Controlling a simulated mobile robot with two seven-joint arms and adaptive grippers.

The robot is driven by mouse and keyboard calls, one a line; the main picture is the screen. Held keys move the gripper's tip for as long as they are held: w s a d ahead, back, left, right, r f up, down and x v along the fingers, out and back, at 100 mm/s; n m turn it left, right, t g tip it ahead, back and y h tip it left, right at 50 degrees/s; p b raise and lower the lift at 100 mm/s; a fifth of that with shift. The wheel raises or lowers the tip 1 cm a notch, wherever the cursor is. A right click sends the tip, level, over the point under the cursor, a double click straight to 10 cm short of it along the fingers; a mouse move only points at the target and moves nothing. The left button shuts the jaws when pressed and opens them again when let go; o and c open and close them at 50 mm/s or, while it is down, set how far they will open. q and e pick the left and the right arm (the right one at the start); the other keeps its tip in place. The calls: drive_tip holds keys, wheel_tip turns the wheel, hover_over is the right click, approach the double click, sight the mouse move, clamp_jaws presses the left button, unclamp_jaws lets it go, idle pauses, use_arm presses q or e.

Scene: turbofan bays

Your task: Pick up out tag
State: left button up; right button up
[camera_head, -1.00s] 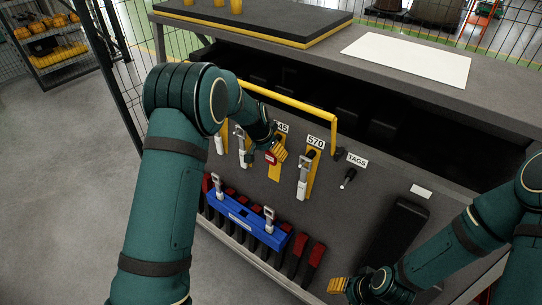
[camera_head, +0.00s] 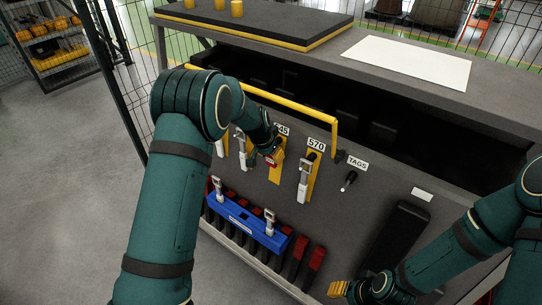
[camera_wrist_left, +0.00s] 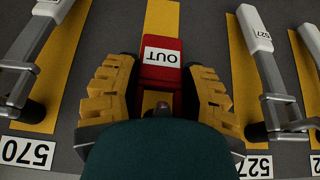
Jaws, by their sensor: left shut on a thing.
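The out tag (camera_wrist_left: 160,68) is a red block with a white label reading OUT, upside down in the left wrist view. It sits between the yellow ribbed fingers of my left gripper (camera_wrist_left: 160,85), which is shut on it. In the head view the red tag (camera_head: 271,161) shows small at the grey panel, over the yellow strip under the 545 label. My left gripper (camera_head: 273,156) is there, partly hidden by its own wrist. I cannot tell whether the tag touches the panel. My right gripper (camera_head: 339,288) is low at the panel's front; its opening is unclear.
Wrenches hang on yellow strips on both sides, one under the 570 label (camera_head: 316,145). A TAGS label (camera_head: 357,162) has a black peg (camera_head: 348,180) below it. A blue rack (camera_head: 245,225) is below. A yellow rail (camera_head: 290,100) runs above the panel.

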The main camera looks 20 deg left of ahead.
use_arm(q)
drive_tip(key=shift+r, duration=0.4)
drive_tip(key=s+a, duration=0.3)
drive_tip(key=s, duration=0.5)
drive_tip(key=s+a, duration=0.3)
drive_tip(key=s, duration=0.6)
drive_tip(key=shift+r, duration=0.25)
drive_tip(key=shift+a, duration=0.1)
drive_tip(key=shift+r, duration=0.35)
drive_tip(key=shift+r, duration=0.35)
drive_tip(key=shift+p, duration=0.3)
drive_tip(key=s+a+b, duration=0.2)
drive_tip(key=s, duration=0.5)
drive_tip(key=shift+a, duration=0.25)
drive_tip(key=shift+d, duration=0.1)
idle(1.0)
